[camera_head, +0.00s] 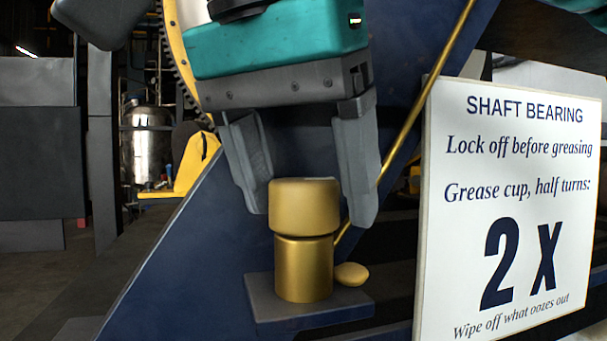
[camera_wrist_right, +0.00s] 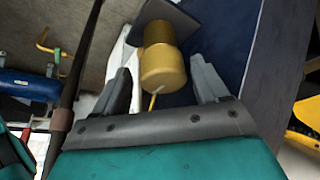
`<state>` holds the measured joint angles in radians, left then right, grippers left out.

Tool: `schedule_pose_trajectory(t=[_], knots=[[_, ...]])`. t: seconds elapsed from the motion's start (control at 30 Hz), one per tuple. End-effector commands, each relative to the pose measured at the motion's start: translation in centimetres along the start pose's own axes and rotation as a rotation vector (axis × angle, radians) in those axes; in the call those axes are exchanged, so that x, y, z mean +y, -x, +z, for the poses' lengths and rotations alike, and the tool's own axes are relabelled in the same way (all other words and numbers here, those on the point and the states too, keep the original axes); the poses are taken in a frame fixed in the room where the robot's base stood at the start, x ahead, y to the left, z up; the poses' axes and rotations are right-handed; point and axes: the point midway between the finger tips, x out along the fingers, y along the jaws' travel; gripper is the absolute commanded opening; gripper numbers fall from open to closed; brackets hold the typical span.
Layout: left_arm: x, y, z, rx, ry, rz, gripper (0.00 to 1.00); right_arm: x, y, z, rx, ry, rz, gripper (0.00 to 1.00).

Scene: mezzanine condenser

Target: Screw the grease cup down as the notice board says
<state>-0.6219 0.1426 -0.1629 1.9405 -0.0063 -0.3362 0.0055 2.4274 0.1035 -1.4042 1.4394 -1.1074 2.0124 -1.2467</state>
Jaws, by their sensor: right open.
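The brass grease cup (camera_head: 304,208) stands upright on a dark blue block, its wider cap above a narrower body. It also shows in the right wrist view (camera_wrist_right: 162,66). My right gripper (camera_head: 310,215) is open, pointing down, with one finger on each side of the cap and a visible gap at the right finger. The notice board (camera_head: 510,200) at the right reads "SHAFT BEARING", "Lock off before greasing", "Grease cup, half turns: 2 X" and "Wipe off what oozes out". My left gripper is not in view.
A small brass-coloured blob (camera_head: 351,274) sits at the cup's base on the block (camera_head: 270,317). A thin brass pipe (camera_head: 418,105) runs diagonally behind the right finger. A blue sloping beam (camera_head: 190,245) lies to the left. A yellow toothed wheel (camera_head: 178,60) is behind.

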Motion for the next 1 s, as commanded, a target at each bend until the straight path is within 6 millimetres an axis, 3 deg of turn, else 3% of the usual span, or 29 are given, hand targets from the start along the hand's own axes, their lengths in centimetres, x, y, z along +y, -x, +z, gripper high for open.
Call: schedule_pose_trajectory(t=[0.57,0.77,1.0], knots=[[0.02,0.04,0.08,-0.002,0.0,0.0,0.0,-0.16,0.01,0.01,-0.001,0.02,-0.016,0.78],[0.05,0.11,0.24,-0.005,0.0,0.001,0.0,-0.01,-0.08,-0.01,-0.004,0.186,-0.086,0.78],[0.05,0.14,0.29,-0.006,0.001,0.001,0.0,0.23,-0.13,-0.1,-0.003,0.502,-0.215,0.78]])
